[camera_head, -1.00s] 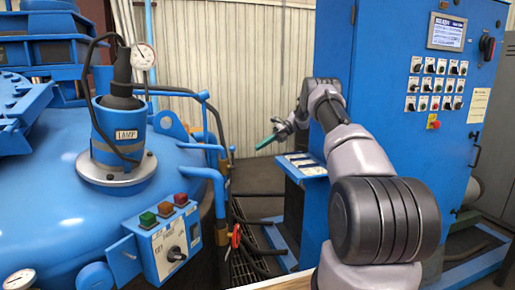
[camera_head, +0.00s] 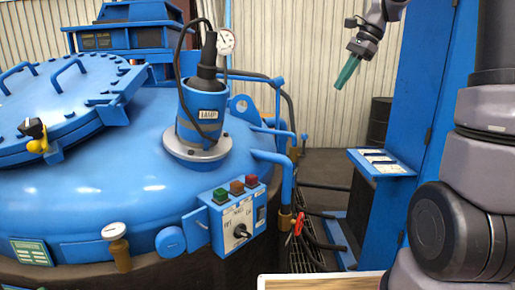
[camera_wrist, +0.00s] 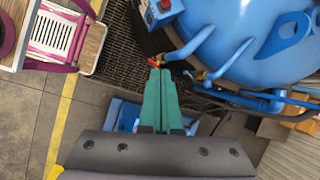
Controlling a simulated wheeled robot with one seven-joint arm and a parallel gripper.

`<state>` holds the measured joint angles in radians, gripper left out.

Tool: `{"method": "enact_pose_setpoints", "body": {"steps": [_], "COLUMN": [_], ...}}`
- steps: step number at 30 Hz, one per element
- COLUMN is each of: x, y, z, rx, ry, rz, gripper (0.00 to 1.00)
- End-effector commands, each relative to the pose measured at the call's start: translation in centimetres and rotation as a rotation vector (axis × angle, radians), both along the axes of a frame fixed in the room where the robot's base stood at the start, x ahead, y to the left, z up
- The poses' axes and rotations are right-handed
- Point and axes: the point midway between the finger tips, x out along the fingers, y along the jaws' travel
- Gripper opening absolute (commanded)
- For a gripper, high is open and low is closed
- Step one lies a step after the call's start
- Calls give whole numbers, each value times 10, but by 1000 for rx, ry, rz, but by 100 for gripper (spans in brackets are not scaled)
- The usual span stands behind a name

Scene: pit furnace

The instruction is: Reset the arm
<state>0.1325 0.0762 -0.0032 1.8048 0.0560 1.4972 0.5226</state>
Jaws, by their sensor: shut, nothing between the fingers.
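My gripper (camera_head: 347,73) is at the upper right in the head view, raised in front of the corrugated wall. Its green fingers are together, point down and left, and hold nothing. In the wrist view the green fingers (camera_wrist: 160,98) lie side by side with no object between them. The forearm and wrist are up beside the blue cabinet, and the large grey joints of my arm fill the right edge of the head view.
A blue cabinet (camera_head: 420,90) with a small side panel (camera_head: 381,163) stands right.

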Motion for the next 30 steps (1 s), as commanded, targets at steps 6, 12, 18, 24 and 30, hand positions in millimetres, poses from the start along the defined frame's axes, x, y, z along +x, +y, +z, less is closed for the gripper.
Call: {"method": "enact_pose_setpoints", "body": {"steps": [6, 12, 18, 24, 30], "x": [-83, -152, -201, -220, -222], "y": [7, 6, 2, 0, 0], "z": [19, 14, -2, -12, -13], "rx": [-164, -330, -479, -550, -556], "ry": [-266, -492, -666, -741, -746], "rz": [228, 436, 604, 679, 688], "gripper": [0, 0, 0, 0, 0]}}
